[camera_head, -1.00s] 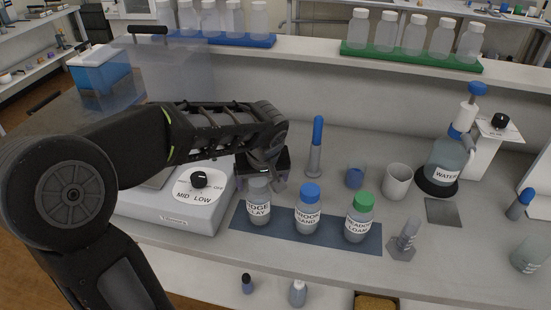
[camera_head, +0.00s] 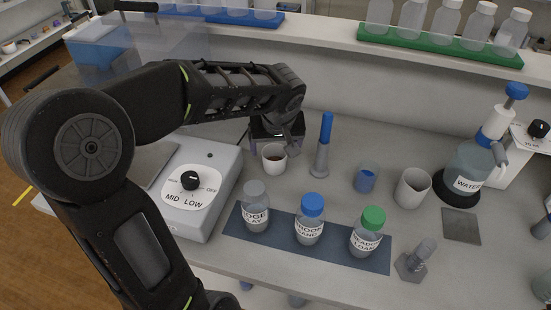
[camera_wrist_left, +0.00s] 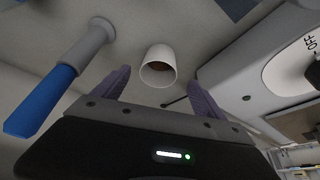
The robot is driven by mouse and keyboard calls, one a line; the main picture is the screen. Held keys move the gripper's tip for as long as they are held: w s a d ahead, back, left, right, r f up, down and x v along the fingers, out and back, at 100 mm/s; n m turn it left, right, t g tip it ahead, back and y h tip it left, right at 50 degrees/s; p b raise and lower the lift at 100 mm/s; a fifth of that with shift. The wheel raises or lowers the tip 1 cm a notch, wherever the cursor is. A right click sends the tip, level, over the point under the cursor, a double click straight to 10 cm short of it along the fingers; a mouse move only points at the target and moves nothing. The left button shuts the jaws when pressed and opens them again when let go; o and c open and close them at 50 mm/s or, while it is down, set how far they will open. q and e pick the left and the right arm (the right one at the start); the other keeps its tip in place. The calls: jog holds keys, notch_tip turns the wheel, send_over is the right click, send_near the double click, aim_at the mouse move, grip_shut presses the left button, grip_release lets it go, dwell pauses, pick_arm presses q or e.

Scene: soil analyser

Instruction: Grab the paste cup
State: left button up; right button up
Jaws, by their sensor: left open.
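The paste cup appears to be the small white cup with brown contents (camera_head: 272,163), upright on the bench behind the bottles and right of the dial box. In the left wrist view the white cup (camera_wrist_left: 158,60) shows just beyond and between the fingertips, its brown inside partly visible. My left gripper (camera_head: 277,143) is open, directly behind and above the cup in the head view. The two purple-grey fingers (camera_wrist_left: 157,80) stand apart with nothing held between them. My right gripper is not in view.
A blue-handled tool (camera_head: 323,147) stands close right of the cup. The dial box (camera_head: 213,165) is left. Three labelled bottles stand on a blue mat (camera_head: 283,238) in front. A small blue cup (camera_head: 366,178), a grey beaker (camera_head: 412,188) and a water bottle (camera_head: 470,172) are further right.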

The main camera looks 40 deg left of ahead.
aim_at(275, 158)
pick_arm(q)
jog(key=shift+x, duration=1.35)
jog(key=shift+p+x, duration=0.5)
jog(key=shift+x, duration=2.15)
jog(key=shift+d, duration=0.1)
jog(key=c, duration=1.5)
jog(key=shift+r, duration=0.15)
notch_tip(275, 158, up, 10)
